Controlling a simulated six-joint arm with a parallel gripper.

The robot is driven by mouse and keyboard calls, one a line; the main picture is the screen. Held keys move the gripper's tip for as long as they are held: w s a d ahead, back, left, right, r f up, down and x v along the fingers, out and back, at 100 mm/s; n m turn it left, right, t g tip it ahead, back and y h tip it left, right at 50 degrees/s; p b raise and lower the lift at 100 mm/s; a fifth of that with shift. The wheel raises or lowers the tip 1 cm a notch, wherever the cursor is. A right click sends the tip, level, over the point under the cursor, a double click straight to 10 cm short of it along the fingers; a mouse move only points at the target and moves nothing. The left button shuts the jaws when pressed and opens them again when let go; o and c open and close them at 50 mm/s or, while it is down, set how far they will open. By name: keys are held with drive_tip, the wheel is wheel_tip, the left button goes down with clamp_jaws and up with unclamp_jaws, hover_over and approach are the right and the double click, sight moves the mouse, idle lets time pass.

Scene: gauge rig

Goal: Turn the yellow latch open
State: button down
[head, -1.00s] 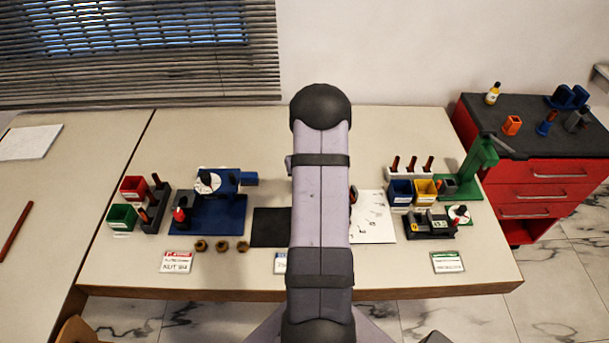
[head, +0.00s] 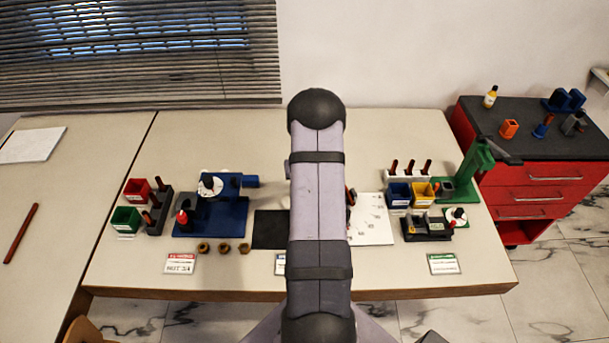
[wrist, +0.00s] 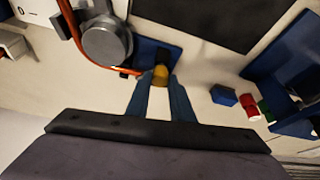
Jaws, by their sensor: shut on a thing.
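In the wrist view the yellow latch (wrist: 160,76) is a small rounded piece at the edge of a blue base (wrist: 155,53). My gripper (wrist: 157,82) has its two blue-grey fingers on either side of the latch and is shut on it. The fingers partly cover the latch, so its exact angle is hard to tell. A round grey gauge (wrist: 107,41) stands beside it, with an orange-red tube (wrist: 74,32) curving past toward the latch. In the head view my arm hides the latch and my gripper.
A dark mat (head: 271,229) lies left of my arm. A blue rig (head: 222,215), nuts (head: 224,248) and coloured bins stand further left. A white sheet (head: 374,222), more bins and a green stand (head: 474,170) are on the right. The front middle is hidden.

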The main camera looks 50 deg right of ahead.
drive_tip(key=shift+w+r+m+p, duration=0.3)
drive_tip(key=shift+r+m+p, duration=0.35)
drive_tip(key=shift+p, duration=2.95)
drive_tip(key=p, duration=0.2)
drive_tip(key=shift+f+m+h+p, duration=0.25)
drive_tip(key=shift+m+h+p, duration=0.05)
drive_tip(key=shift+m+p, duration=0.1)
drive_tip(key=shift+s+f, duration=0.1)
drive_tip(key=shift+f, duration=0.15)
drive_tip(key=c, duration=1.7)
unclamp_jaws()
drive_tip(key=shift+o, duration=0.7)
drive_tip(key=shift+s+f, duration=0.1)
drive_tip(key=shift+b+v, duration=0.35)
drive_tip(key=shift+v, duration=3.35)
